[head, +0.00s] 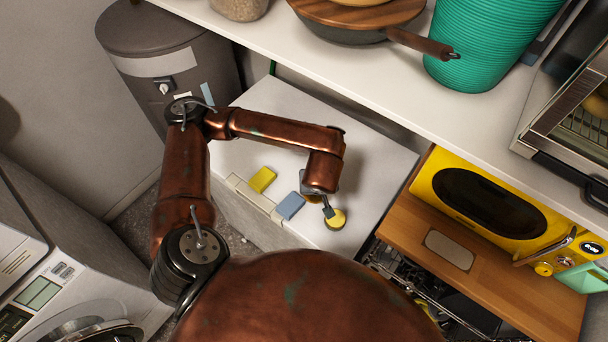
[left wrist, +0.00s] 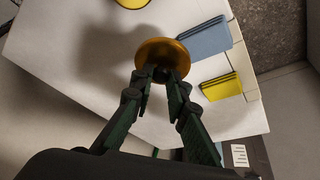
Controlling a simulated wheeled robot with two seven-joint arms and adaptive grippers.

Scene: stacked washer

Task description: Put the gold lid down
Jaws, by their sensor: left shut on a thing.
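The gold lid (left wrist: 162,50) is a round disc in the left wrist view, with a dark knob between the fingertips of my left gripper (left wrist: 160,76). The gripper is shut on the lid and holds it over the white top (head: 374,168), where a shadow shows. My right gripper is out of view.
A yellow block (head: 262,180) and a blue block (head: 290,206) lie near the white top's front edge. A shelf (head: 400,75) with a pan and a teal basket overhangs behind. A yellow microwave (head: 485,205) stands on the right. The white top's right part is clear.

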